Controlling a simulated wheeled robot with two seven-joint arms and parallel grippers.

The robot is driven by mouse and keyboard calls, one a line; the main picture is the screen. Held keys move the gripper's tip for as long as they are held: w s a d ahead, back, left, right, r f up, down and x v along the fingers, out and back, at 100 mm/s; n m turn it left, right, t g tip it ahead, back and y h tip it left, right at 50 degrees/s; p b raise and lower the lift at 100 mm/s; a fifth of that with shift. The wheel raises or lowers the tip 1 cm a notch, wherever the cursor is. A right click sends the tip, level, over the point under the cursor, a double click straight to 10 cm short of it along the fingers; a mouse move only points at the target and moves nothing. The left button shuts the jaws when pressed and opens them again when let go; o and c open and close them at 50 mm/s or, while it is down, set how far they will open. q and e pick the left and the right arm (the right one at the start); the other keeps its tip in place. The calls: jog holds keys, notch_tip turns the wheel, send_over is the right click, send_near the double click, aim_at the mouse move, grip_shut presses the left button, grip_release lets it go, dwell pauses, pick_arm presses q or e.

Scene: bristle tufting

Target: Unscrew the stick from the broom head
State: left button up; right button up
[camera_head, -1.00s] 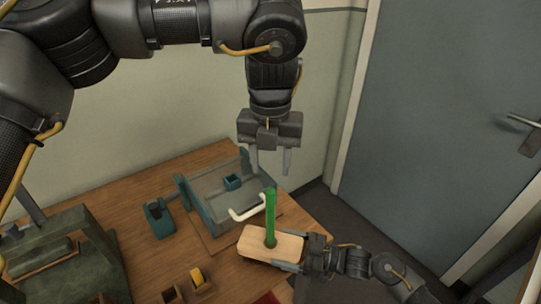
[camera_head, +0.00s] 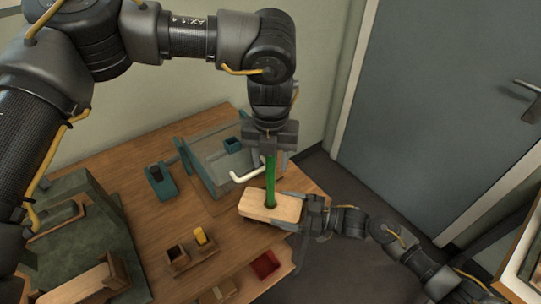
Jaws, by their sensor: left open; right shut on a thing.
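The broom head (camera_head: 258,207) is a pale wooden block with rounded corners, near the right edge of the workbench. The green stick (camera_head: 270,185) stands upright in the hole in its top. My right gripper (camera_head: 290,209) is shut on the right end of the broom head. My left gripper (camera_head: 271,160) points down from above, open, with its fingers around the upper part of the stick. The stick's top is hidden by this gripper, and I cannot tell whether a finger touches it.
A teal-grey fixture with a white handle (camera_head: 247,174) stands just behind the broom head. A teal holder (camera_head: 160,183), a wooden box with a yellow item (camera_head: 201,236) and a green machine (camera_head: 75,235) are to the left. A red bin (camera_head: 265,264) sits lower front.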

pick_arm(q)
grip_shut()
jog(key=n, duration=0.3)
jog(key=shift+r, duration=0.15)
dwell(0.7)
jog(key=shift+r, duration=0.95)
